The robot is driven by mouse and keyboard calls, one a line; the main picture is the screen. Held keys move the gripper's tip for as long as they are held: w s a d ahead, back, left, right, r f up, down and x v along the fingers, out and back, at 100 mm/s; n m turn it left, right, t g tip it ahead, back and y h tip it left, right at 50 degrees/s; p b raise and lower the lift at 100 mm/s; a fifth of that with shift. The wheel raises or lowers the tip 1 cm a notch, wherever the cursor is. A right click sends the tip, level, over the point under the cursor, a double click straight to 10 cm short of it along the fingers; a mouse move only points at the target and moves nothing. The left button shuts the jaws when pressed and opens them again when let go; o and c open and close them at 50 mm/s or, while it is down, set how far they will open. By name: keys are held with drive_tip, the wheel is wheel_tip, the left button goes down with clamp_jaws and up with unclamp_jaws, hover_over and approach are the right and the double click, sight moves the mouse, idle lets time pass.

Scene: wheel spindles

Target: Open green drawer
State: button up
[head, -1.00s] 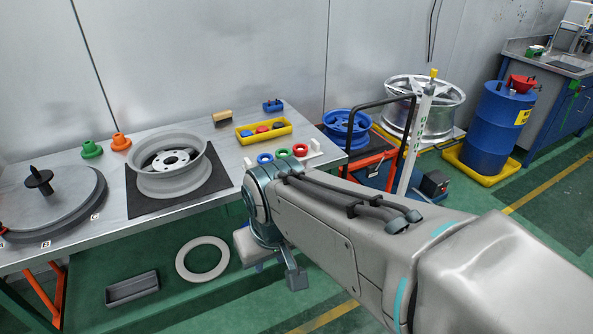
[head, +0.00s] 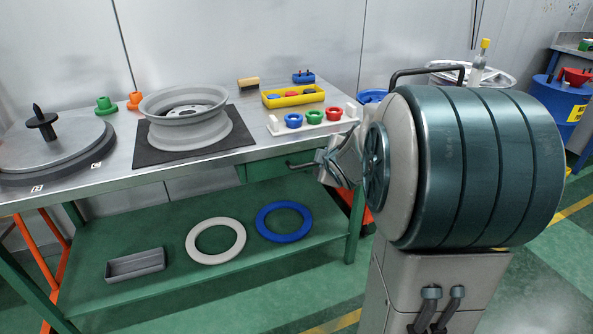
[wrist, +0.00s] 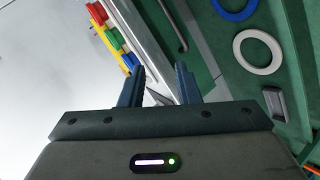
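The green drawer (head: 266,168) is set under the tabletop. Its face lies flush under the table edge, and it looks shut. A dark bar handle (head: 300,164) stands out from its front; the bar also shows in the wrist view (wrist: 174,27). My gripper (wrist: 159,67) is open, its two dark fingers apart with nothing held between them. In the wrist view the handle lies ahead of the fingertips, not between them. In the head view my wrist is at the right end of the drawer and covers part of it.
The table edge (head: 200,170) runs just above the drawer. A white holder (head: 275,126) with coloured cups stands above it. A wheel rim (head: 185,115) sits on a black mat. White ring (head: 215,259), blue ring (head: 284,236) and grey tray (head: 135,264) lie on the lower shelf.

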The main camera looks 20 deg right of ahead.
sight(314, 163)
drive_tip(key=w+d+f+n+t+y+b, duration=0.4)
drive_tip(key=f+n+b, duration=0.4)
drive_tip(key=f, duration=0.4)
drive_tip(key=shift+m+h, duration=0.3)
drive_tip(key=shift+m, duration=0.2)
drive_tip(key=w+b, duration=0.1)
drive_tip(key=w, duration=0.4)
drive_tip(key=w+f+b, duration=0.1)
drive_tip(key=w, duration=0.4)
drive_tip(key=w+f+b, duration=0.1)
drive_tip(key=w, duration=0.3)
drive_tip(key=shift+w+d+f+b, duration=0.15)
drive_tip(key=shift+w+d+b, duration=0.25)
clamp_jaws()
